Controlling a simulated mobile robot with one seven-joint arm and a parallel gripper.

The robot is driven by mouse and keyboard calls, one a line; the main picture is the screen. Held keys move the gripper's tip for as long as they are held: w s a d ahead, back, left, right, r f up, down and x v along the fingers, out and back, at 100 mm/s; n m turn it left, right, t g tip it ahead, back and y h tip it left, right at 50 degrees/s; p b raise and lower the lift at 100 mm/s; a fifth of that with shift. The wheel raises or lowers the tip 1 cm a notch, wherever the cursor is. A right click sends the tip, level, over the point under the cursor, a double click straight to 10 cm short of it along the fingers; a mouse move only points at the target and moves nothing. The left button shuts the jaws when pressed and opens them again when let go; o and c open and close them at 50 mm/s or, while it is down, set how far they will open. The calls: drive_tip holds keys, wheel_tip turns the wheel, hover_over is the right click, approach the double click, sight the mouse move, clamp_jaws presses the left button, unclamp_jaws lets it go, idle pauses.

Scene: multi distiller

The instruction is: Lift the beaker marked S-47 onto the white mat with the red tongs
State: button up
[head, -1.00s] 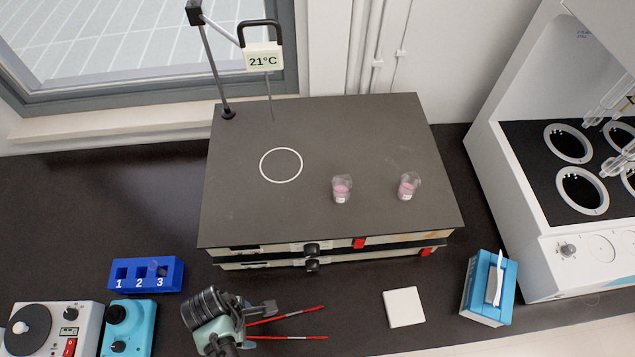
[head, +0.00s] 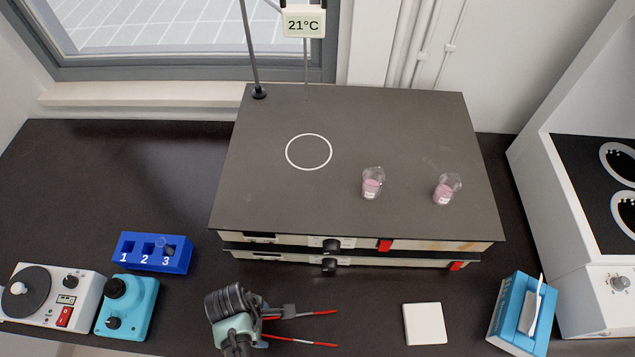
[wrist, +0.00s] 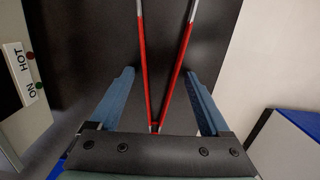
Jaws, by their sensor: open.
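The red tongs (head: 312,314) have two red arms with pale tips, spread apart and pointing right in the head view. They also show in the wrist view (wrist: 143,70), where their arms meet low between my fingers. My gripper (head: 275,325) is open, with one blue finger on each side of the tongs (wrist: 157,90); neither finger visibly presses on them. Two small beakers with pink liquid stand upright on the dark hotplate top, a left beaker (head: 372,184) and a right beaker (head: 446,189). Their labels are too small to read. The white mat (head: 425,324) is bare.
The wide hotplate (head: 260,200) has a white ring on top and a 21°C display (head: 303,22) behind. A tissue box (head: 515,315) stands right of the mat. A blue numbered block (head: 152,252) and small devices are at left. The counter between tongs and mat is clear.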

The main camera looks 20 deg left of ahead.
drive_tip(key=shift+f, duration=0.3)
drive_tip(key=c, duration=0.7)
wheel_tip(320, 180, up, 12)
drive_tip(key=p, duration=1.2)
